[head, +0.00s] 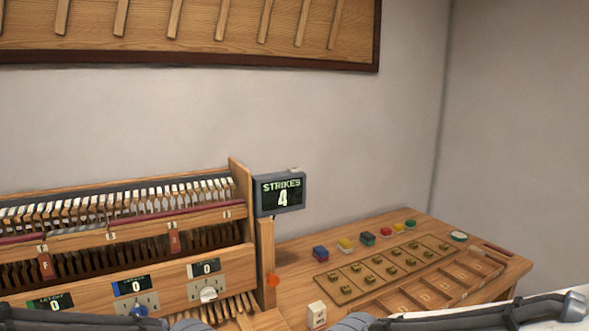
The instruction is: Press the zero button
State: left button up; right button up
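A dark display (280,194) on a wooden post reads "STRIKES 4". A small pale button-like piece (294,170) sits on its top edge. A small white block with dark marks (317,315) stands on the table at the bottom centre. No label reading "zero" is legible, so I cannot tell which piece is the zero button. Parts of my two arms cross the bottom edge, the left one near the piano action and the right one in front of the tray. The fingertips of both grippers are out of view.
The piano action (120,204) with small displays and knobs fills the left. On the wooden table (300,247) at right lie several coloured blocks (367,238), a board of brass pieces (385,267) and a compartment tray (452,280). A wall stands behind.

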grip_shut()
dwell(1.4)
